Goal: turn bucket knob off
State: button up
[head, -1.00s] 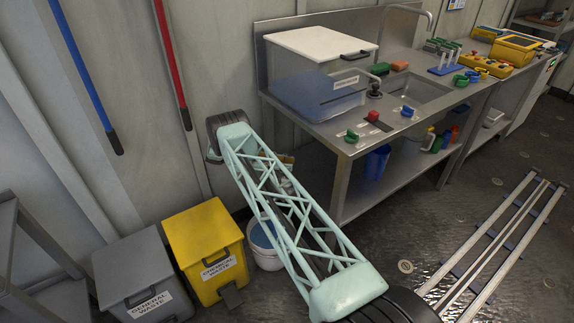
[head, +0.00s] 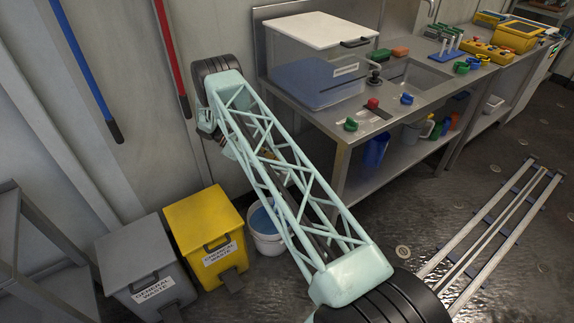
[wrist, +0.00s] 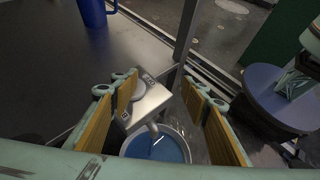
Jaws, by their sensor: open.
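The bucket (head: 266,232), white with blue water, stands on the floor beside the yellow bin, partly behind my arm. In the wrist view the bucket (wrist: 182,140) lies below a steel box (wrist: 150,106) with a spout over the water. A round pale knob (wrist: 130,87) sits on the box, close to the left finger; its exact setting cannot be told. My gripper (wrist: 160,100) is open, with its yellow-padded fingers on either side of the box and nothing held. Contact with the knob cannot be told. In the head view my arm hides most of the gripper.
Yellow (head: 205,235) and grey (head: 140,275) bins stand left. Floor rails run at right.

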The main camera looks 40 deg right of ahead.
jog(key=w+a+f+m+t+y+p, duration=0.25)
jog(key=a+m+t+y, duration=0.55)
jog(key=a, duration=0.5)
jog(key=s+d+r+m+t+h+p, duration=0.1)
jog(key=s+d+r+m+t+h, duration=0.3)
jog(key=d+r+m, duration=0.5)
jog(key=s+d+r, duration=0.2)
jog(key=d+r, duration=0.1)
jog(key=d, duration=0.3)
jog(key=shift+s+r+m, duration=0.2)
jog(key=shift+r+m, duration=0.2)
jog(key=shift+f, duration=0.15)
jog(key=shift+b+x, duration=2.2)
jog(key=shift+x, duration=4.55)
jog(key=shift+w+d, duration=0.1)
jog(key=shift+d, duration=0.05)
jog(key=shift+c, duration=0.7)
